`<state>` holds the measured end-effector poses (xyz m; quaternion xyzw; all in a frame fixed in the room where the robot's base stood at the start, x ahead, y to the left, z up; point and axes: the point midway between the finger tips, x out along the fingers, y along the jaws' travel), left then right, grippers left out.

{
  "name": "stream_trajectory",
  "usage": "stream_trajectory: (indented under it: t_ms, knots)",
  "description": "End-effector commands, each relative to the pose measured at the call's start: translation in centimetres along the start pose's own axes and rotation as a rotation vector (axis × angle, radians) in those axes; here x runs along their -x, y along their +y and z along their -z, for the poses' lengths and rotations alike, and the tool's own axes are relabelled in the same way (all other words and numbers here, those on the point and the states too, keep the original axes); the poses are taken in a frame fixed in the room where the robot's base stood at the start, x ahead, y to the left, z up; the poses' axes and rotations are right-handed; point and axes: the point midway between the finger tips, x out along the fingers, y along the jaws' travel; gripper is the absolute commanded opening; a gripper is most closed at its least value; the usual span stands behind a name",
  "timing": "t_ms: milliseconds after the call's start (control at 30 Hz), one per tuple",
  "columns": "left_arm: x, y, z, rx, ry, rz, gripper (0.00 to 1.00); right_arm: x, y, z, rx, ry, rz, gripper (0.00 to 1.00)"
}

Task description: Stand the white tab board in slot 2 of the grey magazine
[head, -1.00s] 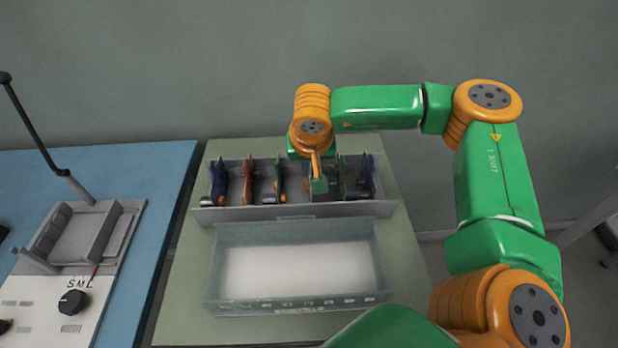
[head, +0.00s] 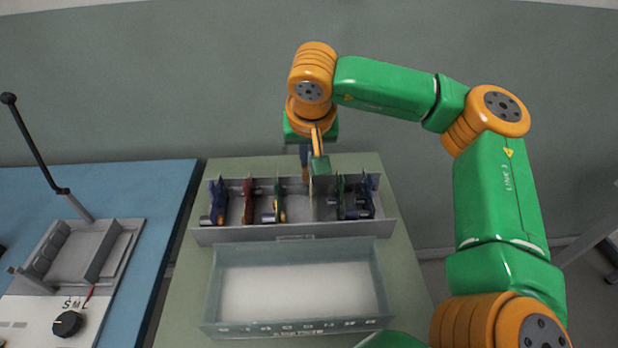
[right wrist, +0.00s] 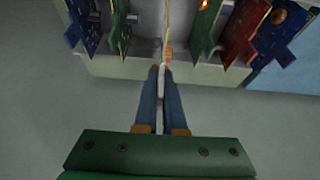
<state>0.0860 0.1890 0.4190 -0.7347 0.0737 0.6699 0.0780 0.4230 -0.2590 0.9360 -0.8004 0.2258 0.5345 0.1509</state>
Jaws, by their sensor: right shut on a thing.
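The white tab board (head: 311,185) shows nearly edge-on as a thin pale strip at the middle of the grey magazine (head: 290,237). My right gripper (head: 308,178) is shut on it from above and behind. In the right wrist view the blue-grey fingers (right wrist: 165,60) close together at the board's pale edge (right wrist: 167,22). The board's lower edge is hard to make out, so I cannot tell whether it touches the magazine floor. Slot numbers are not readable. My left gripper is not in view.
The magazine holds blue (head: 218,203), red (head: 248,203) and green (head: 279,203) boards on the left, with green and blue ones on the right. A clear-walled tray (head: 212,290) stands in front. A grey fixture with a lever (head: 35,140) stands on the blue table at left.

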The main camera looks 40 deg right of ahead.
Motion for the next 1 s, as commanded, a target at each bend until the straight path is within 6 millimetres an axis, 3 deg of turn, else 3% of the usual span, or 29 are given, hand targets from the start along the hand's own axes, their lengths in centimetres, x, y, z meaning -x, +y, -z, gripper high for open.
stream_trajectory:
  t_ms: [133,433,733,1000]
  knots:
    - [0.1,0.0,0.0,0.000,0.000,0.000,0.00,1.6,0.0,0.7,0.000,0.000,0.001,0.00]
    - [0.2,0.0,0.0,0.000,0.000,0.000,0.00,1.8,0.0,0.8,0.000,0.000,0.000,0.00]
    - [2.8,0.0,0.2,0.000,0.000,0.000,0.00,4.4,0.0,1.8,0.000,-0.001,-0.001,0.00]
    - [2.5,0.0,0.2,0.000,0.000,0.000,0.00,4.2,0.0,1.7,0.001,0.000,0.000,0.00]
